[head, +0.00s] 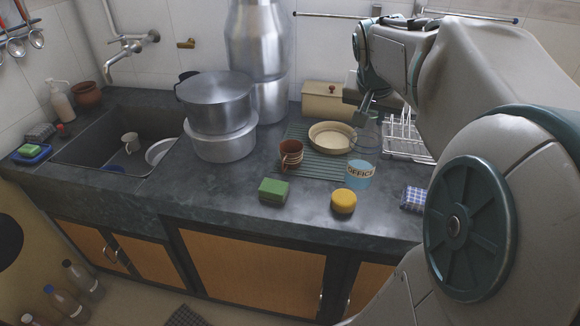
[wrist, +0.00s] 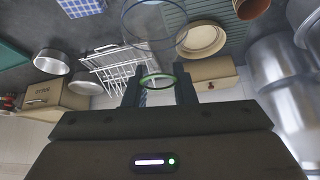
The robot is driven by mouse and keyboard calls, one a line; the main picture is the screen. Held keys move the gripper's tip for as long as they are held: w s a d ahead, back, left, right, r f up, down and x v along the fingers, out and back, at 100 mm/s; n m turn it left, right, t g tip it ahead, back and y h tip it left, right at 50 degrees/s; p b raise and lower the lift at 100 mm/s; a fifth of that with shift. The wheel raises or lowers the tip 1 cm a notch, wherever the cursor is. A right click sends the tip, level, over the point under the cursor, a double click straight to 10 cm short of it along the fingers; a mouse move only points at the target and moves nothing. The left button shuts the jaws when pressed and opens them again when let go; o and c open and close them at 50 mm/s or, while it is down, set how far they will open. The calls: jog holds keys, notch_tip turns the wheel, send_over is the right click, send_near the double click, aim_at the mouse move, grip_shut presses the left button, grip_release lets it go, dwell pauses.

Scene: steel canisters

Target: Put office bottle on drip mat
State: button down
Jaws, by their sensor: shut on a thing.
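The office bottle (head: 360,175) has a clear upper body and a blue lower part with a pale band reading OFFICE. My gripper (head: 368,104) is shut on the top of the bottle and holds it upright. In the wrist view the fingers of my gripper (wrist: 159,90) close on a green ring at the neck, with the clear bottle (wrist: 155,20) beyond and its lower end cut off. The green ribbed drip mat (head: 322,168) lies on the counter. The bottle overlaps its right front part in the head view. I cannot tell whether its base touches anything.
A brown mug (head: 291,154) and a cream dish (head: 331,137) occupy the mat. A green sponge (head: 273,191) and a yellow round object (head: 343,201) lie in front. A white wire rack (head: 405,138) stands right. Large metal pots (head: 218,120) stand left, beside the sink.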

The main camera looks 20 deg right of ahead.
jog(key=w+a+f, duration=0.7)
jog(key=a+f, duration=0.1)
jog(key=f, duration=0.2)
jog(key=shift+w+a+f, duration=0.2)
jog(key=shift+a+f, duration=0.1)
jog(key=shift+f, duration=0.1)
jog(key=shift+b, duration=0.3)
jog(key=c, duration=1.2)
grip_release()
jog(key=shift+f, duration=0.1)
